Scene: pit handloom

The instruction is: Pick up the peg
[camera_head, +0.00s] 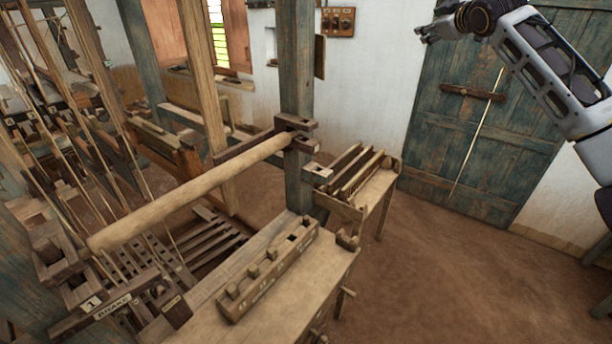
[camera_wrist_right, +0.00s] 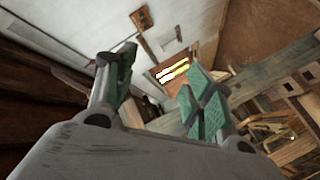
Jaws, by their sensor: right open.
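A wooden rack (camera_head: 262,283) lies on the bench in the head view, with several short square pegs (camera_head: 253,270) standing in a row along it. One square hole near its far end looks empty. Which of these is the task's peg I cannot tell. My right gripper (camera_head: 428,33) is high at the upper right, in front of the wall and door, far from the rack. In the right wrist view my right gripper (camera_wrist_right: 158,88) has its two green-padded fingers apart with nothing between them. My left gripper is out of view.
The loom's round wooden beam (camera_head: 190,190) crosses above the left side of the bench (camera_head: 205,322). A blue post (camera_head: 297,110) rises behind the bench. A small table with slats (camera_head: 372,195) stands beyond.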

